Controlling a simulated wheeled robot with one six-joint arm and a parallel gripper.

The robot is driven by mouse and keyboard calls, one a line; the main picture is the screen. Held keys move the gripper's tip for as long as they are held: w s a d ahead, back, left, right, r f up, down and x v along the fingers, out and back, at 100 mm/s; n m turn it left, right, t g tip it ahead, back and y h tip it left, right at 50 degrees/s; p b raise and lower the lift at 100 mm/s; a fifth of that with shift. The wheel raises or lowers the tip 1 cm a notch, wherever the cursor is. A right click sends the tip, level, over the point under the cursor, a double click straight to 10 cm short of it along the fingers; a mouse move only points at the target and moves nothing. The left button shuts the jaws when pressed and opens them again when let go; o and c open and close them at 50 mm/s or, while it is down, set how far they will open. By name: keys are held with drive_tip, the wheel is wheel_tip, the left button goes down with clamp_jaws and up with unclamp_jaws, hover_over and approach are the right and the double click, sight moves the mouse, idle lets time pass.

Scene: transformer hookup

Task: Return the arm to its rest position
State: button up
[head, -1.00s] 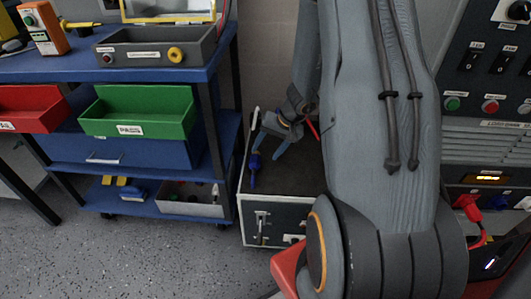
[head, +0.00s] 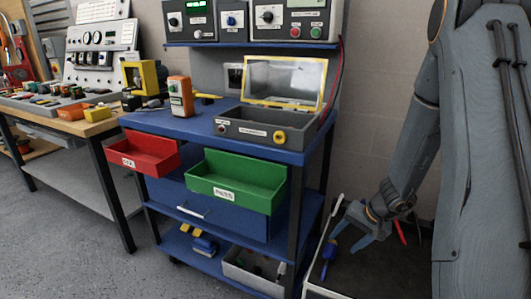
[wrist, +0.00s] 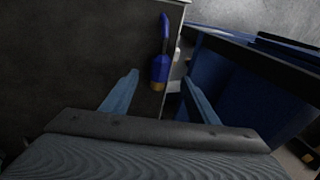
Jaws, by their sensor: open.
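My gripper (head: 358,236) shows at the lower right of the head view, at the end of my grey arm, which hangs down over a dark-topped box (head: 345,277). Its two blue fingers are spread apart with nothing between them. In the wrist view the open fingers (wrist: 160,98) point toward a blue-handled tool (wrist: 160,68) with a brass-coloured end. The tool lies near the edge of the box's dark top. It also shows just below the fingers in the head view (head: 329,257).
A blue cart (head: 215,128) stands left of my gripper, holding an open tester box (head: 270,125), a red bin (head: 145,153) and a green bin (head: 237,182). A wooden-topped bench (head: 75,125) is further left. The grey floor (head: 80,245) at lower left is clear.

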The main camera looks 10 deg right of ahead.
drive_tip(key=s+a+r+n+g+h+p, duration=0.15)
drive_tip(key=s+a+r+n+g, duration=0.5)
drive_tip(key=s+a+r, duration=1.75)
drive_tip(key=d+r+t+h+p, duration=0.1)
drive_tip(key=d+r+t+p, duration=0.2)
drive_tip(key=d+r+p, duration=0.5)
drive_tip(key=d+p, duration=0.1)
drive_tip(key=p, duration=0.5)
drive_tip(key=shift+r, duration=0.15)
